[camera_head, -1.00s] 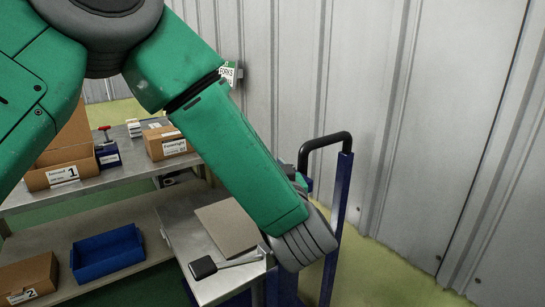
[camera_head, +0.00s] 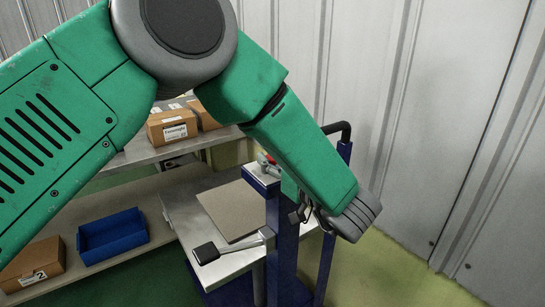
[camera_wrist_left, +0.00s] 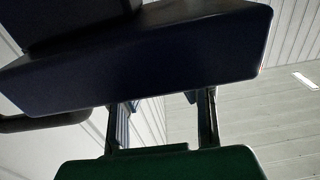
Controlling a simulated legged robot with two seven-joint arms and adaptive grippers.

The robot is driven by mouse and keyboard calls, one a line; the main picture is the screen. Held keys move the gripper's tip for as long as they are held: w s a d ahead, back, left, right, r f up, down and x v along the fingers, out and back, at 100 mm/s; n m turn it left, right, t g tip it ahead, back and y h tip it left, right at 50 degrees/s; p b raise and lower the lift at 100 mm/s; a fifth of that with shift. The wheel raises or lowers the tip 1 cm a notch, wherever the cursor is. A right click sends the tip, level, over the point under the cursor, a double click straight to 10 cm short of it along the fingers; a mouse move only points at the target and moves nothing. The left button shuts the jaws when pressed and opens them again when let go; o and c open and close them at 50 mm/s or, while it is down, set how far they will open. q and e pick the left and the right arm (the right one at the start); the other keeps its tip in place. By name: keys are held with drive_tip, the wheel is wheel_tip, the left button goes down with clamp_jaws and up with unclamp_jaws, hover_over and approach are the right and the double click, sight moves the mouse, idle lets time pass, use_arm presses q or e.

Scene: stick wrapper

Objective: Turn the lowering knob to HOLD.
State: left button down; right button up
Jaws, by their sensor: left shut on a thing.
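The lift cart's dark blue column (camera_head: 283,245) stands right of its steel platform. My left gripper (camera_head: 303,208) is at the column's right side, below the green forearm. In the left wrist view my two fingers (camera_wrist_left: 162,122) reach up to a dark blue block (camera_wrist_left: 150,65) that covers their tips. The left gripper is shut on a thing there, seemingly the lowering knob. The knob itself and its marking are hidden, so its setting cannot be told. My right gripper is not in view.
A grey-brown sheet (camera_head: 232,208) lies on the steel platform, with a black-padded lever (camera_head: 205,253) at its front. A blue frame with a black handle (camera_head: 339,128) stands close right. Shelves at left hold cartons (camera_head: 172,127) and a blue bin (camera_head: 112,236). A ribbed wall is behind.

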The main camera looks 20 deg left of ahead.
use_arm(q)
drive_tip(key=shift+r, duration=0.15)
drive_tip(key=c, duration=1.3)
unclamp_jaws()
drive_tip(key=shift+w, duration=0.1)
drive_tip(key=shift+o, duration=0.2)
drive_tip(key=shift+d, duration=0.1)
drive_tip(key=shift+d, duration=0.15)
drive_tip(key=v, duration=0.7)
drive_tip(key=shift+f, duration=0.2)
